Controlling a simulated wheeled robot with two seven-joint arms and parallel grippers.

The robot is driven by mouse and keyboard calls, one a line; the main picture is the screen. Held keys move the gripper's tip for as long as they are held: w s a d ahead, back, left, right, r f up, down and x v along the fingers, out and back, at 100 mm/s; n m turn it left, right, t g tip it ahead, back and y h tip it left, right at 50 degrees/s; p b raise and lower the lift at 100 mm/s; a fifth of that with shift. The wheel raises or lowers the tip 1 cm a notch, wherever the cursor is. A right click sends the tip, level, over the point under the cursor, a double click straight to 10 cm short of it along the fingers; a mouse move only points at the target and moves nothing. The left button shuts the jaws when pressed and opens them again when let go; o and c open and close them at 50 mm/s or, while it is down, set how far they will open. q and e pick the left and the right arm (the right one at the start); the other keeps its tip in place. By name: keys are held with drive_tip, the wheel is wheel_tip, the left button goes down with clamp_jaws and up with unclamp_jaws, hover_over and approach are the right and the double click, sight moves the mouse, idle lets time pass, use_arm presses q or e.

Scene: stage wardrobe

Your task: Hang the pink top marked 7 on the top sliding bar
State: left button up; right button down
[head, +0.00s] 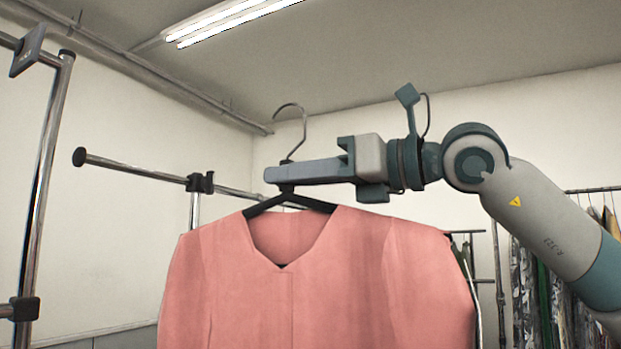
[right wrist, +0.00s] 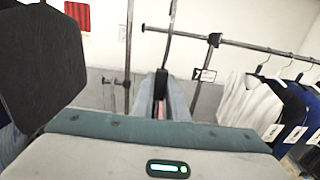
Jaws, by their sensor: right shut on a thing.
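The pink top (head: 330,285) hangs on a black hanger (head: 288,200) with a metal hook (head: 292,112) that points up. No 7 mark is readable on the top. My right gripper (head: 284,174) is shut on the hanger's neck, just below the hook; the wrist view shows its fingers around the black neck (right wrist: 160,86). A horizontal chrome bar (head: 140,170) with a black end cap and a black clamp (head: 200,182) lies behind and left of the hanger. It seems to be the bar in the right wrist view (right wrist: 262,48). The hook is apart from it. My left gripper is out of view.
A chrome upright (head: 47,180) with black fittings stands at the near left. In the right wrist view, white (right wrist: 248,102) and dark tagged garments hang at the right, and a small tag (right wrist: 204,75) sits below the clamp. More clothes (head: 545,290) hang at the far right.

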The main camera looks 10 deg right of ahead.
drive_tip(key=x, duration=1)
drive_tip(key=p+x, duration=0.1)
drive_tip(key=x, duration=0.8)
drive_tip(key=shift+r, duration=0.1)
drive_tip(key=p+x, duration=0.9)
drive_tip(key=x, duration=0.7)
drive_tip(key=shift+w+a+p, duration=0.25)
drive_tip(key=shift+w+p, duration=0.05)
drive_tip(key=shift+d, duration=0.1)
drive_tip(key=shift+r, duration=0.1)
idle(0.4)
